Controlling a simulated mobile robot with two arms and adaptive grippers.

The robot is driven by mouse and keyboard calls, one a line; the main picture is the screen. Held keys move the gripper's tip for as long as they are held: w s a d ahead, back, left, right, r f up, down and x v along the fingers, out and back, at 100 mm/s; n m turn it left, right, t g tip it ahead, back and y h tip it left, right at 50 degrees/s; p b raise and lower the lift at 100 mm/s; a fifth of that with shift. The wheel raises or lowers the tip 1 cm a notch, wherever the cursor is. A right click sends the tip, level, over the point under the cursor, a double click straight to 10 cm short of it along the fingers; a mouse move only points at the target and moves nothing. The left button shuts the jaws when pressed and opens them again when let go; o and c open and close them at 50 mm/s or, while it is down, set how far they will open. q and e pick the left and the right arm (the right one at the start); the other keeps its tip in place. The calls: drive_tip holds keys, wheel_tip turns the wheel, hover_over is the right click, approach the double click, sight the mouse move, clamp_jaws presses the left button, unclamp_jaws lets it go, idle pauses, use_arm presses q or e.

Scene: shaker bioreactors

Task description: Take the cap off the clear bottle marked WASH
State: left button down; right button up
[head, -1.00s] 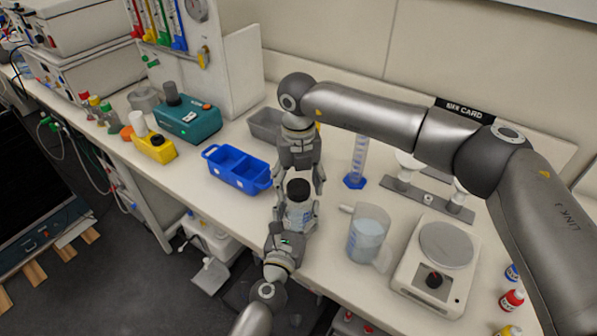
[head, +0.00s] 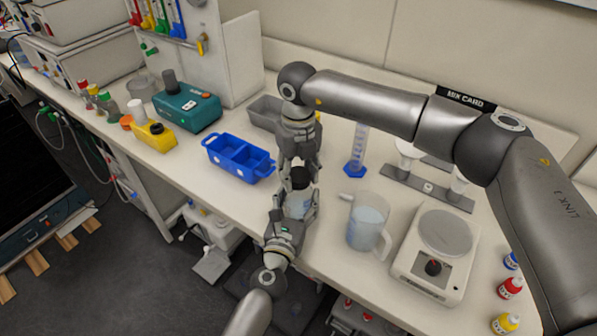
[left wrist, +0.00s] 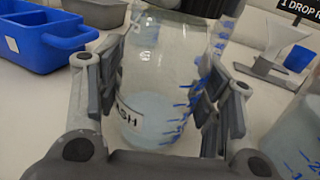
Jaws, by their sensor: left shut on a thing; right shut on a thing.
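The clear bottle marked WASH (head: 298,206) stands upright at the front of the bench, with a black cap (head: 299,178) on top. My left gripper (head: 294,213) reaches in from the front and is shut around the bottle's body. In the left wrist view the bottle (left wrist: 155,110) sits between the two fingers, with pale liquid, blue graduation marks and part of the label showing. My right gripper (head: 300,172) points down from above and is shut on the cap, its fingers on either side. The cap is out of sight in the left wrist view.
A blue divided bin (head: 238,158) stands to the left of the bottle. A beaker of liquid (head: 367,224) stands close on the right, with a balance (head: 436,252) beyond it. A blue-based cylinder (head: 357,160) stands behind. The bench's front edge is close by.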

sight(299, 174)
drive_tip(key=n, duration=0.5)
drive_tip(key=shift+n, duration=0.3)
drive_tip(key=n, duration=0.4)
drive_tip(key=shift+n, duration=0.3)
drive_tip(key=shift+r, duration=0.2)
drive_tip(key=shift+r, duration=0.95)
drive_tip(key=shift+r, duration=2)
use_arm(q)
drive_tip(key=shift+c, duration=1.6)
unclamp_jaws()
